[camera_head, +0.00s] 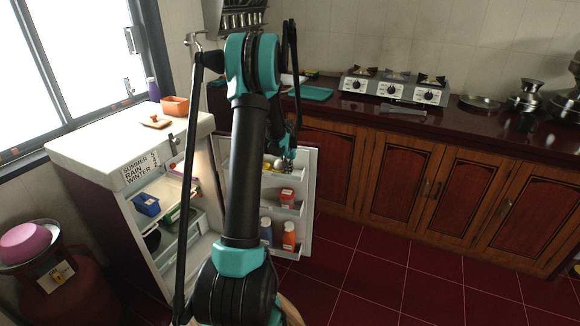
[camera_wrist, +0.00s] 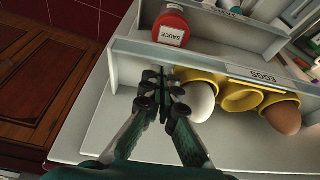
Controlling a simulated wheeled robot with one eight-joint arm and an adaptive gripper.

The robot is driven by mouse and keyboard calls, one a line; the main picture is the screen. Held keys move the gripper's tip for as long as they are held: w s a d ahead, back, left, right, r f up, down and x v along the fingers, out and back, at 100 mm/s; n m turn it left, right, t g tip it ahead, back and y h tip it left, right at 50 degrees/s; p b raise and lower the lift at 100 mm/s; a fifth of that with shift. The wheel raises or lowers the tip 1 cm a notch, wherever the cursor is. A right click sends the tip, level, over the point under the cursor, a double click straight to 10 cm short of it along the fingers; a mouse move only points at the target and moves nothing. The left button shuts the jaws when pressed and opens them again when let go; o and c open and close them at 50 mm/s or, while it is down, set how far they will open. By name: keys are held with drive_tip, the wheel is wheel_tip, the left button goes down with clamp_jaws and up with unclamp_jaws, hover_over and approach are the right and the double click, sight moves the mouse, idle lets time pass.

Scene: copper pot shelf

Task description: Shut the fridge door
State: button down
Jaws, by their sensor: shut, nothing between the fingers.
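The fridge (camera_head: 125,170) stands at the left in the head view with its interior showing. Its door (camera_head: 308,190) is swung open to the right, its inner side with shelves facing me. My gripper (camera_head: 289,158) is at the upper part of the door in the head view. In the wrist view my gripper (camera_wrist: 163,90) is shut and empty, over the door's inner side, close beside the white egg (camera_wrist: 198,102) in the yellow egg holder (camera_wrist: 240,97). I cannot tell whether the fingertips touch the door. My arm hides part of the fridge opening.
A red sauce bottle (camera_wrist: 171,27) stands on a door shelf, with an orange bottle (camera_head: 289,236) lower down. Wooden cabinets (camera_head: 400,185) and a counter with a stove (camera_head: 394,87) lie behind. A red gas cylinder (camera_head: 75,295) is at lower left. Red floor (camera_head: 390,275) is clear at right.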

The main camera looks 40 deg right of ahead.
drive_tip(key=shift+s+a, duration=0.1)
drive_tip(key=shift+a, duration=0.15)
drive_tip(key=shift+a, duration=0.15)
